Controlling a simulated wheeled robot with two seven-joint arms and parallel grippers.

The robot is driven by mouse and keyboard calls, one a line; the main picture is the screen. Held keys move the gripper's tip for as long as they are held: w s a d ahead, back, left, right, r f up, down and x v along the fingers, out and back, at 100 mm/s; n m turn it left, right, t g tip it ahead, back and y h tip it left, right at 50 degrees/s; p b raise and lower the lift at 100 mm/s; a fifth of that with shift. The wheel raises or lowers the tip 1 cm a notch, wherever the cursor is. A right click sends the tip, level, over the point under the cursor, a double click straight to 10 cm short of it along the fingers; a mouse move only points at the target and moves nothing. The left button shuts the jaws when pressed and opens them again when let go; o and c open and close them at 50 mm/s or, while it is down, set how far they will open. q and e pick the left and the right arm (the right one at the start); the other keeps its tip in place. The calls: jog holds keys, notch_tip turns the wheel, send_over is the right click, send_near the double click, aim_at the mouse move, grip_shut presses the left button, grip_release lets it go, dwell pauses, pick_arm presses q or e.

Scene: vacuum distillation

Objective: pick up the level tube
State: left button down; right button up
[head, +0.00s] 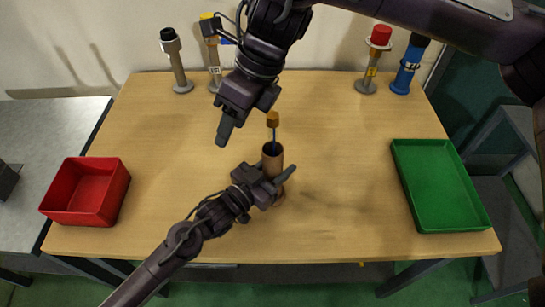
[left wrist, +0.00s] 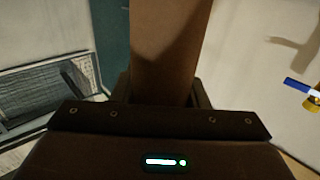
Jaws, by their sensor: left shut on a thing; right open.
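A thin blue stem with an orange-brown block (head: 272,118) on top stands upright out of the open mouth of a brown cylinder (head: 273,158) near the table's middle. It looks like the level tube. My left gripper (head: 274,184) is shut around the cylinder's lower part and hides some of it. In the left wrist view, the cylinder's brown wall (left wrist: 165,50) rises from between the jaws. My right gripper (head: 248,112) comes in from above, open and empty. One finger hangs left of the stem, apart from it; its other finger is not clearly seen.
A red bin (head: 88,216) is at the left and a green tray (head: 440,185) at the right. The wooden table (head: 335,200) is clear between cylinder and tray.

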aim_at(275, 113)
jog(key=w+d+r+n+h, duration=0.1)
jog(key=d+r+n, duration=0.1)
jog(key=n, duration=0.1)
jog(key=w+d+r+n+h, duration=0.1)
jog(key=w+d+r+n, duration=0.1)
jog(key=r+n, duration=0.1)
jog(key=w+d+r+n+t+h, duration=0.1)
jog(key=d+r+n+h, duration=0.1)
jog(key=n, duration=0.2)
jog(key=shift+w+d+r+n, duration=0.2)
jog(key=shift+w+d+n, duration=0.1)
jog(key=shift+d+n, duration=0.1)
jog(key=shift+d, duration=0.1)
jog(key=shift+n, duration=0.3)
notch_tip(275, 113, down, 12)
jog(key=shift+w+r, duration=0.1)
jog(key=shift+r, duration=0.1)
grip_shut()
